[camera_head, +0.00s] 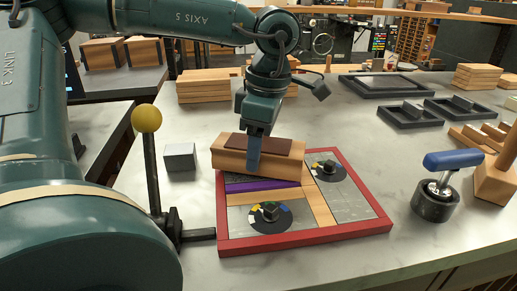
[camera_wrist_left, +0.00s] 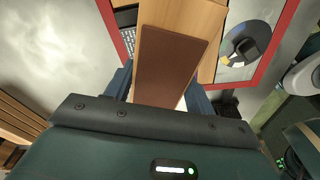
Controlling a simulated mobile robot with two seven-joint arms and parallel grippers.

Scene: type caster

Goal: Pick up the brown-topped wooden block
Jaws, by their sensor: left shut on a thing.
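The brown-topped wooden block (camera_head: 225,158) lies across the back left part of the red-framed tray (camera_head: 303,239). My left gripper (camera_head: 254,152) reaches down from above, with a blue finger against the block's near side. In the left wrist view, the block's brown top (camera_wrist_left: 172,58) runs between the two fingers of the same gripper (camera_wrist_left: 160,88), which is shut on it. I cannot tell whether the block touches the tray or hangs just above it. The far finger is hidden in the head view. My right gripper is out of view.
The tray holds a purple strip (camera_head: 258,184) and two round dark pieces with knobs. A grey cube (camera_head: 180,157) and a yellow-knobbed lever (camera_head: 147,119) stand to the left. A blue-handled tool (camera_head: 435,203) stands right. Wooden planks (camera_head: 203,88) lie behind.

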